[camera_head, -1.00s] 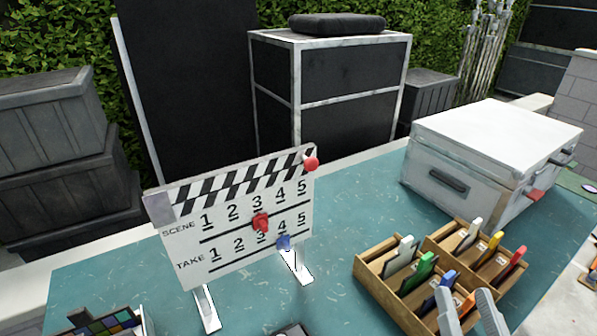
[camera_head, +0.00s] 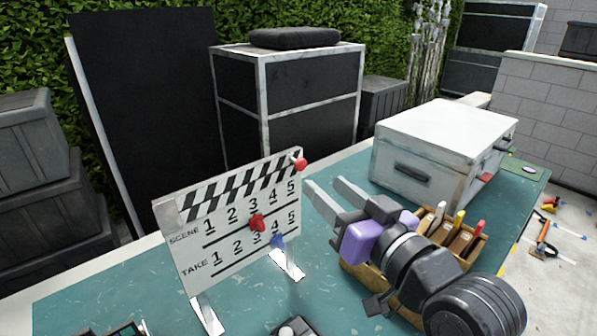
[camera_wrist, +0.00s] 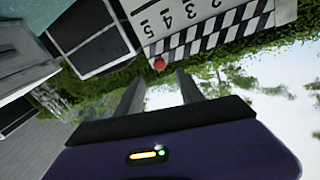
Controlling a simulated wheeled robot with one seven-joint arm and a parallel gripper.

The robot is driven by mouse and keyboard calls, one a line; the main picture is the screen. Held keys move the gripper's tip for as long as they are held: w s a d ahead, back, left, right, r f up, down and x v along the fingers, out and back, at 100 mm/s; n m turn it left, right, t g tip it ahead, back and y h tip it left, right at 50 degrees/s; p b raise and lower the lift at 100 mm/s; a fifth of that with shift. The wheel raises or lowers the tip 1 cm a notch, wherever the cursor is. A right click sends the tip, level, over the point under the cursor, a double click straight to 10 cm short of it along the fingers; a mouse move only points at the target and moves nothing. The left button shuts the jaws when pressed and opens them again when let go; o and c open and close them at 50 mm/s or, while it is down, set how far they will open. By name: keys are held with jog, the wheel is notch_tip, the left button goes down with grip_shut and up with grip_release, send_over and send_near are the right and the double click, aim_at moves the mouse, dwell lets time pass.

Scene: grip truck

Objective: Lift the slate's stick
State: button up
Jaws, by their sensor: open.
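The slate (camera_head: 236,240) stands upright on two white feet on the teal table. Its striped stick (camera_head: 240,188) lies along the top edge, with a red knob (camera_head: 300,164) at its right end. The stick looks closed on the board. My gripper (camera_head: 322,188) is open and empty, to the right of the slate, its fingers pointing left toward the knob and apart from it. In the wrist view the stick (camera_wrist: 215,35) and the red knob (camera_wrist: 159,64) show upside down beyond the fingers (camera_wrist: 160,92).
A wooden divided tray (camera_head: 365,285) with coloured pieces lies partly behind my arm. A white case (camera_head: 440,150) stands at the back right. A red marker (camera_head: 257,222) and a blue marker (camera_head: 277,240) sit on the slate. A dark item (camera_head: 292,328) is at the front edge.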

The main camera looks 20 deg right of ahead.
aim_at(304, 167)
jog(key=w, duration=0.7)
jog(key=shift+w+a, duration=0.2)
jog(key=shift+a, duration=0.2)
grip_shut()
dwell(1.0)
